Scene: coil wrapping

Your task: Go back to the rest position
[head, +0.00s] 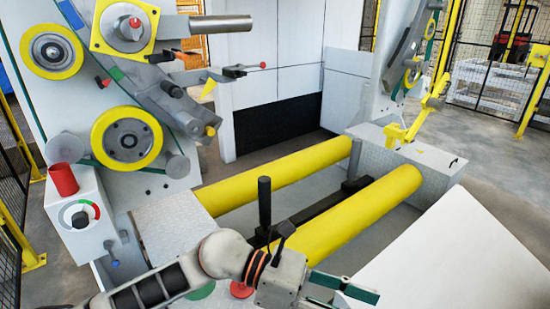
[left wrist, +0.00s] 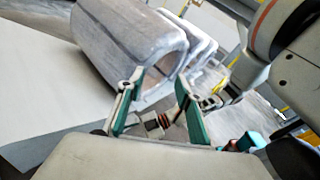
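My left gripper (head: 345,287) is at the bottom of the head view, its arm coming in from the lower left. Its two green-padded fingers are apart, with nothing seen between them. The left wrist view shows the same gripper (left wrist: 158,92) open and empty. A large pale grey, rounded coil-like roll (left wrist: 128,42) lies beyond the fingertips there, with similar shapes behind it. I cannot tell how far it is from the fingers.
The wrapping machine (head: 170,115) stands at the left with yellow wheels. Two yellow rollers (head: 275,178) (head: 365,215) lie beyond my left arm, with a black upright handle (head: 264,200) close by. A white surface (head: 465,255) fills the lower right and looks bare.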

